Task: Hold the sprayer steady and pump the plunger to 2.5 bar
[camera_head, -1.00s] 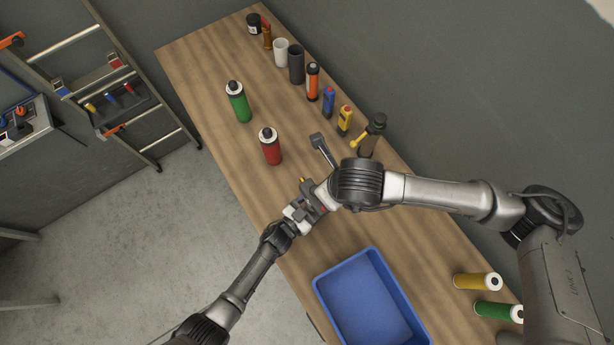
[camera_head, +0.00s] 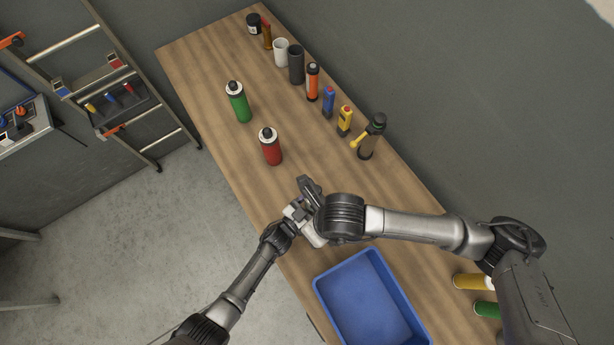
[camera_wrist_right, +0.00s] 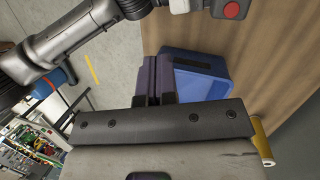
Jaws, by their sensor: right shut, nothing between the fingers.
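The dark bottle with a green top and a yellow nozzle, which looks like the sprayer (camera_head: 368,142), stands upright at the right edge of the wooden table (camera_head: 205,75). No gripper touches it. My right gripper (camera_head: 303,181) is shut and empty beside the left gripper, well to the lower left of the bottle. Its shut fingers also show in the right wrist view (camera_wrist_right: 155,62). My left gripper (camera_head: 293,210) is over the table's near edge, partly covered by the right wrist. Whether it holds anything is hidden. No pressure reading is legible.
A red canister (camera_head: 271,148) and a green canister (camera_head: 239,104) stand mid-table. An orange bottle (camera_head: 312,84), small blue (camera_head: 328,101) and yellow (camera_head: 345,120) items and cups line the right edge.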

